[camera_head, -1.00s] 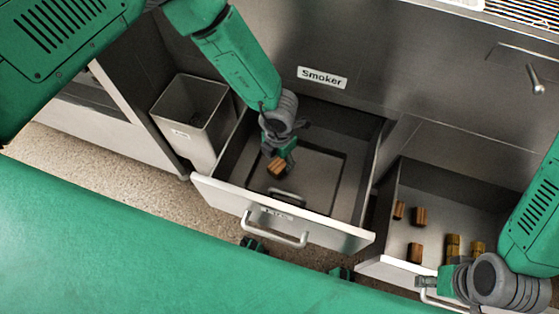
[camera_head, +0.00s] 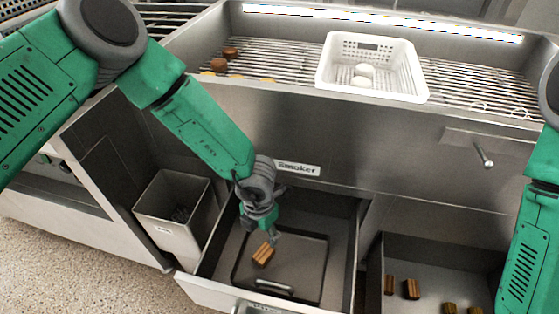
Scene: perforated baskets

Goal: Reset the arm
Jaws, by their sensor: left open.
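My left gripper (camera_head: 262,229) is open and points down into the open drawer (camera_head: 343,264) under the Smoker label (camera_head: 298,168). A brown wood block (camera_head: 263,255) shows just below its fingertips, over a dark tray (camera_head: 308,278) in the drawer. The fingers look apart from the block, though the small gap is hard to judge. My right arm (camera_head: 528,235) comes down at the right edge, and its gripper is out of frame.
A second open drawer (camera_head: 440,257) at right holds several wood blocks (camera_head: 411,289). A grey bin (camera_head: 176,205) stands left of the smoker drawer. A white perforated basket (camera_head: 372,70) with pale items sits on the grill (camera_head: 290,58), which also holds round food pieces (camera_head: 219,65).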

